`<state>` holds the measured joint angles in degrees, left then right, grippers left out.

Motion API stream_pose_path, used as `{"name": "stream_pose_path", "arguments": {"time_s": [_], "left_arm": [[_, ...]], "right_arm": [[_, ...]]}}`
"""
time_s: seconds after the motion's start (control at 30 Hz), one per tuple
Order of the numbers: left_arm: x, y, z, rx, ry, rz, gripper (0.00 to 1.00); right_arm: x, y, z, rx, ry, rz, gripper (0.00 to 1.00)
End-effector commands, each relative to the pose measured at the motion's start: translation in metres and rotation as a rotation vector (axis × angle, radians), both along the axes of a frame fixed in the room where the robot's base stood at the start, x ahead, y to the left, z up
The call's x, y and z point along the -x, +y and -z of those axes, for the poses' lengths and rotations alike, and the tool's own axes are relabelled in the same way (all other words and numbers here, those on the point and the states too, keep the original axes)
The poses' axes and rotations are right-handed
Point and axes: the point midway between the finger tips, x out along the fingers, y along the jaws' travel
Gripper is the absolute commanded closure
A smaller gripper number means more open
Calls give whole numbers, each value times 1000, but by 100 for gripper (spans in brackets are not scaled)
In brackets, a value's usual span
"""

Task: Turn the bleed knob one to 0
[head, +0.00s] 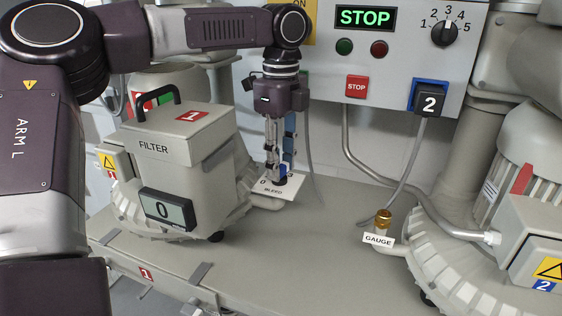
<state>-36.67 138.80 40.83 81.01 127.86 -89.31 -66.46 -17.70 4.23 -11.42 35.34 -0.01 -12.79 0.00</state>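The bleed plate (268,190), white and lettered BLEED with a 0 at its left, lies on the pipe beside the filter of unit one. A small dark knob (280,182) shows on it, mostly covered by my fingers, so its pointer setting cannot be read. My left gripper (278,174) points straight down with its fingertips right at the knob. Whether the fingers press on the knob or stand just around it cannot be told. My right gripper is not in view.
The filter box (165,150) with a black handle and a display (165,211) reading 0 stands left of the gripper. A control panel (395,70) showing STOP is behind. The gauge fitting (383,222) is at right. The bench top (310,245) between is clear.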

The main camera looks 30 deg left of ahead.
Motion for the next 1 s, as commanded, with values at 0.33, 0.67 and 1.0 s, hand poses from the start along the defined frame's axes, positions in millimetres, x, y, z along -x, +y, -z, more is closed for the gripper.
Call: {"name": "stream_pose_path", "arguments": {"time_s": [0.33,0.67,1.0], "left_arm": [[0,1,2,-3,2,-24,94],[0,2,2,-4,4,-209,94],[1,3,3,-4,5,-527,94]], "right_arm": [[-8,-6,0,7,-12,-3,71],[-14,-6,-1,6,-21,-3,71],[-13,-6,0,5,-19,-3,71]]}}
